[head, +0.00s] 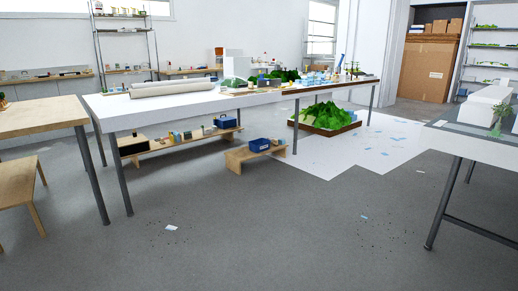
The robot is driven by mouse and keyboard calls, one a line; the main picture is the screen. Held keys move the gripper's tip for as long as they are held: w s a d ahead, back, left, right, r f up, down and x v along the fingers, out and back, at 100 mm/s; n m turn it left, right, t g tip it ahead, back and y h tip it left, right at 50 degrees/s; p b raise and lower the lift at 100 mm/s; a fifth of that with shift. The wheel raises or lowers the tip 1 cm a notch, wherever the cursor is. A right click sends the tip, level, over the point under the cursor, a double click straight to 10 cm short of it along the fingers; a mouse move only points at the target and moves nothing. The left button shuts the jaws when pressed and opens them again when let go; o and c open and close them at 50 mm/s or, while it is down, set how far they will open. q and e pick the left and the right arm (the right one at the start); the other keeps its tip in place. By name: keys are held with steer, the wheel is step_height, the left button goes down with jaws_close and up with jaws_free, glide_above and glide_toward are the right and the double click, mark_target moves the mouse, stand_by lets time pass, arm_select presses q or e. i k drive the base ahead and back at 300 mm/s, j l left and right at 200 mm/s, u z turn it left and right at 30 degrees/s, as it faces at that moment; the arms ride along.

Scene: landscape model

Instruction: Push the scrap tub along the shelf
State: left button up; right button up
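Two blue tubs show under the long white table. One blue tub (260,145), with a pale label on its front, sits on a short, low wooden shelf or bench (238,156). The other blue tub (225,122) stands near the right end of a longer low wooden shelf (170,146). I cannot tell which of them is the scrap tub, nor what is inside either. Both are across the floor from me. Neither of my grippers is in view.
The long white table (150,112) stands over the shelves on dark legs. A dark box (133,146) and several small items share the longer shelf. A green landscape model (322,118) sits on the floor behind. Open grey floor (250,230) lies in front, with scattered scraps.

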mark_target(260, 146)
steer(key=i+z, duration=0.35)
steer(key=i, duration=3.2)
steer(key=i+l+u, duration=0.1)
steer(key=i, duration=0.55)
steer(key=i+l+u, duration=0.1)
steer(key=i, duration=0.5)
steer(key=i+l+u, duration=0.1)
steer(key=i, duration=0.55)
steer(key=l, duration=0.1)
